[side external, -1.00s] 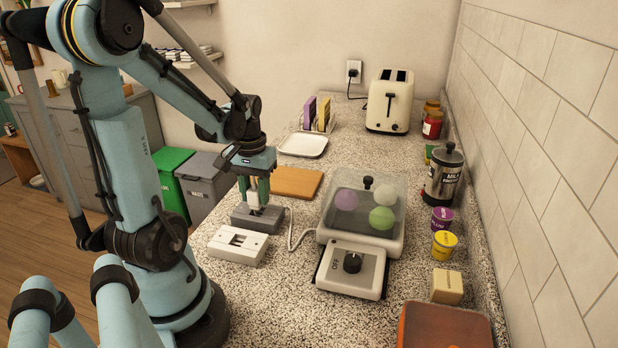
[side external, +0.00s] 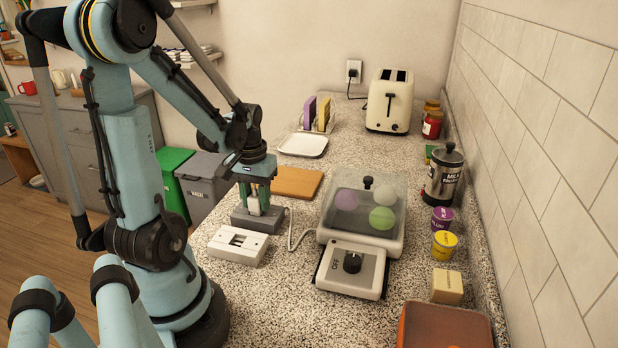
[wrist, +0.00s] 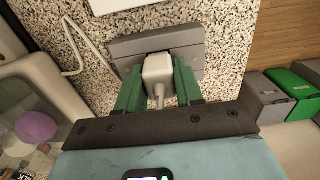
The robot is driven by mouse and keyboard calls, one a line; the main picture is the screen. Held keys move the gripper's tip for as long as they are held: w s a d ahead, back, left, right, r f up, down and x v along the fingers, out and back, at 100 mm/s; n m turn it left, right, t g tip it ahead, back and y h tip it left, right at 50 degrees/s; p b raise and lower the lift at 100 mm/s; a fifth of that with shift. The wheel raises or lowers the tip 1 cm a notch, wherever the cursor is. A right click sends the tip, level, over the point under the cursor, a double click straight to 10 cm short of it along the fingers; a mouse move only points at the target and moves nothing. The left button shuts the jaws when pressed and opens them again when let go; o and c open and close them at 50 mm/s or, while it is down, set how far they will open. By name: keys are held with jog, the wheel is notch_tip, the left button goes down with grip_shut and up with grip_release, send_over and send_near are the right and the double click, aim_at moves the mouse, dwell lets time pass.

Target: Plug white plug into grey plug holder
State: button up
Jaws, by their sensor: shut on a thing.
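The white plug (wrist: 158,72) is between the green fingers of my gripper (wrist: 159,88), which is shut on it. Its cord runs back toward my wrist. The grey plug holder (wrist: 192,42) lies right at the plug's front end in the wrist view. In the side external view the grey holder (side external: 256,221) stands on the counter, with my gripper (side external: 256,207) pointing down just over it. The plug there is mostly hidden by the fingers. Its prongs are hidden, so I cannot tell how far they are in the holder.
A white socket block (side external: 238,245) sits in front of the grey holder. An egg cooker (side external: 353,270) with a clear lid is to the right, its white cord beside the holder. A wooden board (side external: 297,182) lies behind. A toaster (side external: 388,103) stands at the back.

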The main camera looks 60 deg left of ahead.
jog(key=shift+f, duration=0.3)
dwell(0.5)
jog(key=o, duration=1.1)
jog(key=shift+o, duration=0.2)
notch_tip(320, 180, up, 12)
jog(key=w+d+m+t, duration=0.3)
jog(key=d+m, duration=0.1)
jog(key=d, duration=0.6)
jog(key=w+d+f+m+t, duration=0.1)
jog(key=w+d+m+t, duration=0.3)
jog(key=d, duration=0.6)
jog(key=shift+w+f+m, duration=0.15)
jog(key=shift+w+m, duration=0.1)
jog(key=shift+m, duration=0.25)
